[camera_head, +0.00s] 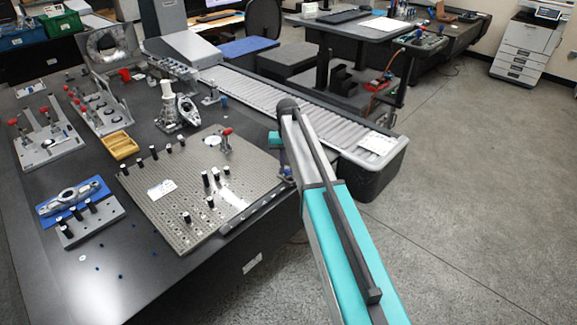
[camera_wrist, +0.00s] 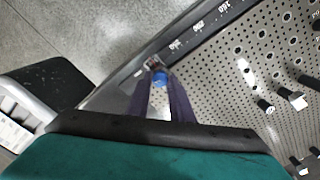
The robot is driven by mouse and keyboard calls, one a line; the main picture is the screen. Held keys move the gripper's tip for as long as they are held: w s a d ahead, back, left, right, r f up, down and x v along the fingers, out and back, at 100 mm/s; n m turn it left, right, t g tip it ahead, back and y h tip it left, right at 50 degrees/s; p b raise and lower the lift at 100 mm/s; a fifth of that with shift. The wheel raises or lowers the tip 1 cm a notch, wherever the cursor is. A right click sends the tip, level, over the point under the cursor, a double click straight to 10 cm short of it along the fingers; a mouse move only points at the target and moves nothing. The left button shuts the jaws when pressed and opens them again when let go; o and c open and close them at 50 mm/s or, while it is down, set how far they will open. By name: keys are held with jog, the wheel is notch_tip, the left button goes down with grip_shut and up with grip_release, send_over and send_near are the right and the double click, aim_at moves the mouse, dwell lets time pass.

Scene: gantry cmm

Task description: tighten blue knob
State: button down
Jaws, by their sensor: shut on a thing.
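The blue knob (camera_wrist: 160,78) shows in the wrist view between the tips of my gripper (camera_wrist: 162,88), at the edge strip of the perforated plate (camera_wrist: 225,65). My gripper's two dark fingers are shut on the knob from both sides. In the head view my gripper (camera_head: 285,174) is at the right edge of the perforated plate (camera_head: 240,175), partly behind my arm.
Several black posts stand on the plate, and a red-handled clamp (camera_head: 227,133) stands near its back edge. A roller conveyor (camera_head: 290,105) runs behind and right of my arm. A yellow tray (camera_head: 121,145) lies left of the plate. The floor at right is clear.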

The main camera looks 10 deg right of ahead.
aim_at(287, 170)
jog(key=shift+w+r+m, duration=0.15)
jog(key=shift+w+m, duration=0.05)
jog(key=shift+m, duration=0.1)
jog(key=c, duration=1.6)
grip_release()
jog(key=shift+o, duration=0.2)
notch_tip(287, 170, up, 14)
jog(key=b, duration=0.2)
jog(key=shift+s, duration=0.15)
